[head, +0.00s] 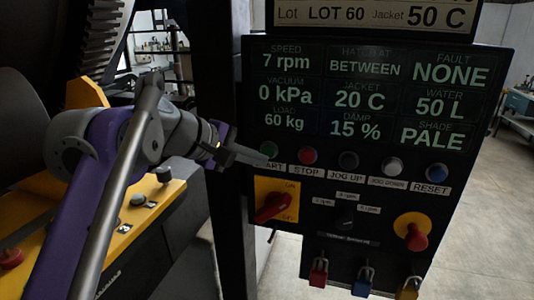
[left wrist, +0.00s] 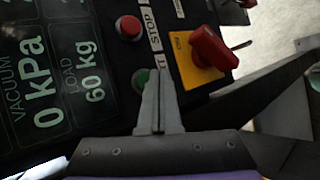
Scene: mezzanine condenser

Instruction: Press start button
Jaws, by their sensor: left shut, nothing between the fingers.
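The green start button (head: 268,149) is at the left end of the button row on the black control panel (head: 480,150); its label, partly covered, shows only "ART". My left gripper (head: 262,160) is shut and empty, with its fingertips right beside the button's lower edge. In the left wrist view the shut fingers (left wrist: 160,85) overlap the side of the green button (left wrist: 139,78), which stays partly visible. I cannot tell whether they touch it. My right gripper is out of view.
The red stop button (head: 308,155) sits just right of the start button. A red rotary switch on a yellow plate (head: 276,199) is below. A red emergency knob (head: 416,236) and padlocks are lower right. A dark post (head: 212,70) stands left of the panel.

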